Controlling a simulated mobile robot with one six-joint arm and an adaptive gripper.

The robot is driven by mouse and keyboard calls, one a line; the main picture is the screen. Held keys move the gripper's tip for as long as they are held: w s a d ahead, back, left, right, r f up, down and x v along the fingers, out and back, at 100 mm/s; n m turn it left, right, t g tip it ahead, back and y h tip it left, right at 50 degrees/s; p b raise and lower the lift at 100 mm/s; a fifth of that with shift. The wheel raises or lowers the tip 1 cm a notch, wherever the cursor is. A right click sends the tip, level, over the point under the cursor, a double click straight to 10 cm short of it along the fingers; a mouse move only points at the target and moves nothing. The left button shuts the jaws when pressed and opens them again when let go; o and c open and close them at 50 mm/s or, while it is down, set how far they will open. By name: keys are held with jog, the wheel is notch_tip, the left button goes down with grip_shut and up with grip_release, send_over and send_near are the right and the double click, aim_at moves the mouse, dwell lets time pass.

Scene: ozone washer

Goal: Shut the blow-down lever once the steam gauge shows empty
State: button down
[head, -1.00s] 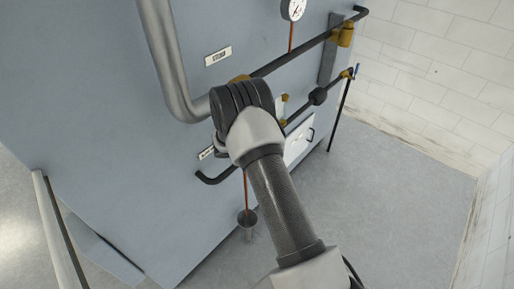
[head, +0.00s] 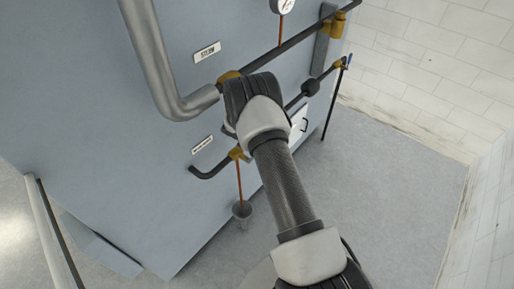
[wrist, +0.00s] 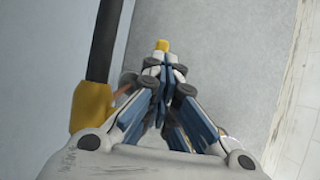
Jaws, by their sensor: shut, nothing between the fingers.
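The steam gauge (head: 284,5) is a white dial at the top edge of the head view, partly cut off, so I cannot read its needle. Low on the blue-grey panel, a brass valve (head: 237,154) joins a black bent pipe (head: 208,171) and a thin copper pipe (head: 239,183). I cannot make out the blow-down lever. My gripper is hidden behind my arm in the head view. In the wrist view my gripper (wrist: 162,62) is shut and empty. A small yellow piece (wrist: 162,45) shows just beyond its fingertips; whether they touch is unclear. A brass fitting (wrist: 90,107) is at left.
A thick grey pipe (head: 160,70) bends along the panel above. A long black pipe (head: 290,45) slants to a brass fitting (head: 336,25). A funnel (head: 242,209) stands under the copper pipe. A blue-tipped handle (head: 349,59) is at right. The floor (head: 385,180) is clear there.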

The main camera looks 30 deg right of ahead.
jog(key=shift+s+d+f, duration=0.15)
jog(key=shift+s+f, duration=0.1)
jog(key=shift+f, duration=0.15)
dwell(0.3)
jog(key=shift+r, duration=0.1)
jog(key=v, duration=1.2)
jog(key=shift+w+r, duration=0.2)
